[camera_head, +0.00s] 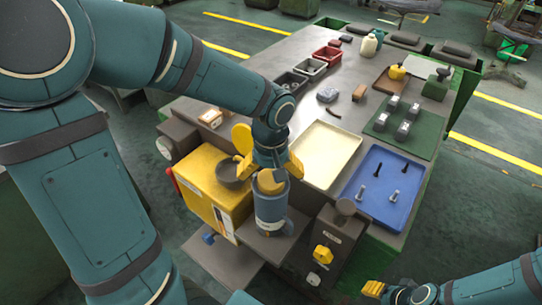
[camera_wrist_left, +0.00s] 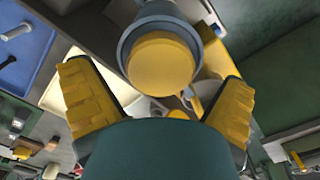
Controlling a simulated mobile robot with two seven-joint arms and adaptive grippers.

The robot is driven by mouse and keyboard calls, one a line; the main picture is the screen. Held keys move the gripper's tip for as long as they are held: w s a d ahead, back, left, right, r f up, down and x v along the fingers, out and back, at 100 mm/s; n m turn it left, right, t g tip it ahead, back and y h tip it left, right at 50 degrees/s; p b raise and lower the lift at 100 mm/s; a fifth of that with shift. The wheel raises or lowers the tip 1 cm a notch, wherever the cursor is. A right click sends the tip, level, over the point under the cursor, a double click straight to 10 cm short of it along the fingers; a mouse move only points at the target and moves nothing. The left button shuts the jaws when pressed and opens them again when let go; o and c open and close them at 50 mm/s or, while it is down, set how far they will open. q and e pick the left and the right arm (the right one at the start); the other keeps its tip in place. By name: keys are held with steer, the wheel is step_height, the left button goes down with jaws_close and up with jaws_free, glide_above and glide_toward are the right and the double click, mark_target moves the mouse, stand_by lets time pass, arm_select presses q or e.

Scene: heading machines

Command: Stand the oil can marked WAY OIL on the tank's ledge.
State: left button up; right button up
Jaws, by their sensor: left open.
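A blue-grey can with a yellow top (camera_head: 270,207) stands upright on a grey ledge (camera_head: 290,246) beside the yellow tank (camera_head: 207,183). No WAY OIL marking is legible on it. My left gripper (camera_head: 269,172) is open right at the can's top, its yellow fingers spread to either side. In the left wrist view the can's round yellow top (camera_wrist_left: 160,64) lies ahead of and between the open fingers, with a gap on each side. My right gripper (camera_head: 375,289) shows only partly at the bottom edge.
A dark bowl (camera_head: 229,172) sits on the tank near my left gripper. A dark box with a yellow knob (camera_head: 323,254) stands right of the can. A cream tray (camera_head: 325,153) and a blue tray (camera_head: 384,188) with bolts lie on the table behind.

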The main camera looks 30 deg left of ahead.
arm_select(q)
step_height(320, 180, up, 11)
stand_by(0.3)
steer(key=shift+f, duration=0.1)
arm_select(e)
steer(key=shift+f, duration=0.1)
